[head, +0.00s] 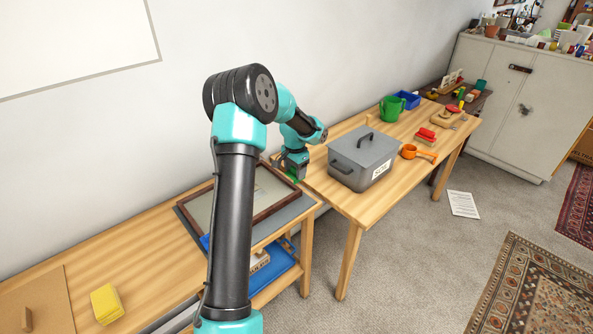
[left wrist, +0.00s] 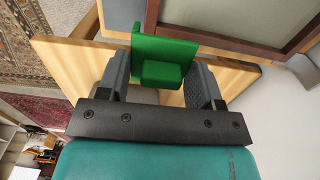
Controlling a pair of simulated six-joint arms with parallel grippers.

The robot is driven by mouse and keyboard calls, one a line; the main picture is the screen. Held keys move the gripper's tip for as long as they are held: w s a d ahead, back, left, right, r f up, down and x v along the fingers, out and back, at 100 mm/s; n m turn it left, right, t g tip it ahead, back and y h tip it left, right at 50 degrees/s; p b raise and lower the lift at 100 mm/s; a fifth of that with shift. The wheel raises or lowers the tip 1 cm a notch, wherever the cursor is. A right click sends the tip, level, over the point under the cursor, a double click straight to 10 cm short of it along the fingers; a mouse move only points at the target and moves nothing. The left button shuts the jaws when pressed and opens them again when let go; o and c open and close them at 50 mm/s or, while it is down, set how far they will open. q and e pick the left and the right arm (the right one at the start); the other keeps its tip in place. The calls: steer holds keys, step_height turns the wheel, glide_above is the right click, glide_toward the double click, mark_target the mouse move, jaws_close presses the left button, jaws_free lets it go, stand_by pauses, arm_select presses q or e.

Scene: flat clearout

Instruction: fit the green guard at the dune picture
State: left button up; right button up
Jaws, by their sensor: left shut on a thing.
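The framed picture (head: 262,201), with a dark brown wooden frame and a pale grey-beige face, lies flat on a grey mat on the near table. My arm hides part of it. In the left wrist view its frame (left wrist: 228,30) shows at the top. The green guard (left wrist: 165,50) is an angled piece with a block on it. My left gripper (left wrist: 160,78) is shut on that block. In the head view my left gripper (head: 292,174) is at the frame's far right corner, with a bit of green showing below it. I cannot tell whether the guard touches the frame.
A grey lidded box (head: 362,160) stands on the farther table, close right of my left gripper. Beyond it are an orange scoop (head: 418,153), a green mug (head: 392,107) and a blue bin (head: 406,99). A yellow pad (head: 107,303) lies at the near left. The wall runs behind.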

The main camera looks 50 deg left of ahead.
arm_select(q)
steer(key=shift+f, duration=0.15)
steer(key=shift+f, duration=2.35)
steer(key=shift+f, duration=1.35)
steer(key=o, duration=1)
steer(key=shift+r, duration=0.1)
step_height(320, 180, up, 17)
steer(key=shift+r, duration=0.15)
stand_by(0.6)
